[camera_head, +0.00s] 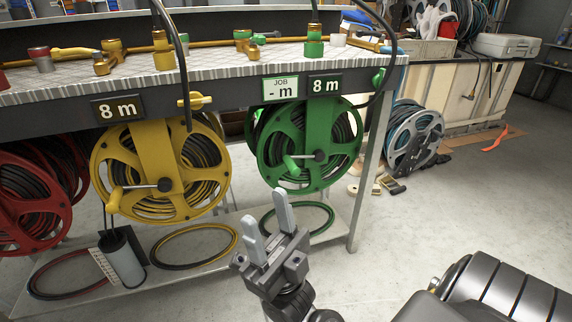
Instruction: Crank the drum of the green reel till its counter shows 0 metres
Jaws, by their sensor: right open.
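The green reel (322,126) hangs under the bench edge, right of the yellow one, with dark hose wound on its drum. Its crank handle (291,163) is a green knob left of the dark hub. The green reel's counter (325,84) reads 8 m. A green-framed job card (282,89) beside it reads "JOB - m". My right gripper (268,228) is open and empty, fingers pointing up, below and in front of the green reel and apart from its handle. My left gripper is not in view.
A yellow reel (125,150) with its own 8 m counter (117,108) and a red reel (22,205) hang to the left. A bench leg (369,170) stands right of the green reel. Floor right is mostly open.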

